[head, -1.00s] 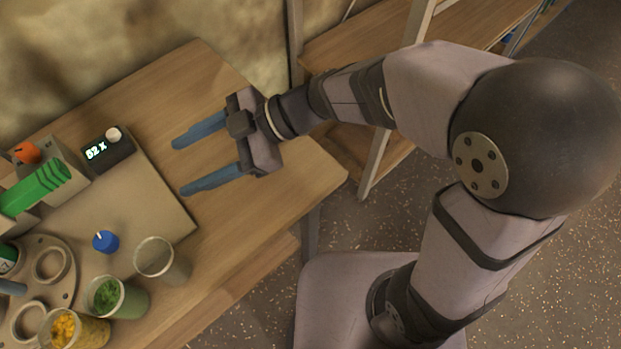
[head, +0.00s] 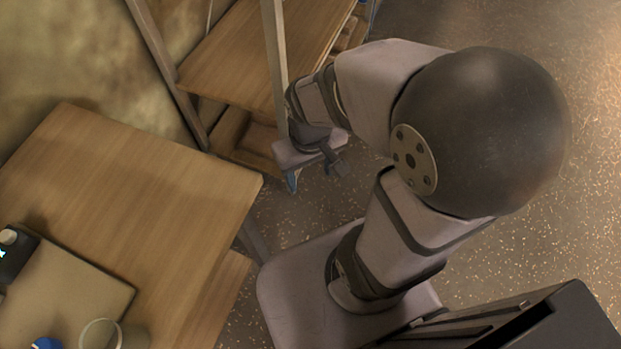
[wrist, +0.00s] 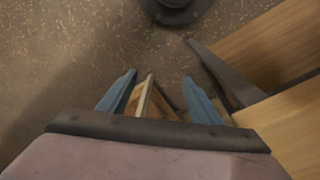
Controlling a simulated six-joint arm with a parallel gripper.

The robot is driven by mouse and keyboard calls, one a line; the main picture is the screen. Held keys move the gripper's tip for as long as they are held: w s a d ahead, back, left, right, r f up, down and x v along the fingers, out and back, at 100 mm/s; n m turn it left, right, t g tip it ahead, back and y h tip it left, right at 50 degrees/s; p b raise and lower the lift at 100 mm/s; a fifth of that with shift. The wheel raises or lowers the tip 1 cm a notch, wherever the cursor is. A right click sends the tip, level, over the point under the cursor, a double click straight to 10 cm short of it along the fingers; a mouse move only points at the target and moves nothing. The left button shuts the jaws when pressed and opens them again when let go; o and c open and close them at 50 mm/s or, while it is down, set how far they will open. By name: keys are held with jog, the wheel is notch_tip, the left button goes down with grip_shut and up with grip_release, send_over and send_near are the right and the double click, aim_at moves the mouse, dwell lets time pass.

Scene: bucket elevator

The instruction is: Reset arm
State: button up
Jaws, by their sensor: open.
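My gripper (wrist: 160,92) is open in the wrist view, with its two blue fingers apart and nothing between them but the view down to the floor and some wooden furniture. In the head view my gripper (head: 292,180) hangs beyond the right edge of the wooden table (head: 130,190), near a shelf post. Its fingers are mostly hidden there by the wrist; only a blue tip shows. My arm is folded in close above my base.
A wooden shelf unit (head: 235,60) stands behind the gripper. On the table's left are a board (head: 70,290), a dark device with a knob (head: 12,255), a blue knob (head: 46,343) and a clear cup (head: 100,335). Speckled floor (head: 520,255) is open at right.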

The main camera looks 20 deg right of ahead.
jog(key=shift+s+a+g, duration=0.25)
jog(key=shift+s+g, duration=0.15)
jog(key=shift+s, duration=0.5)
notch_tip(320, 180, up, 22)
jog(key=p, duration=2.2)
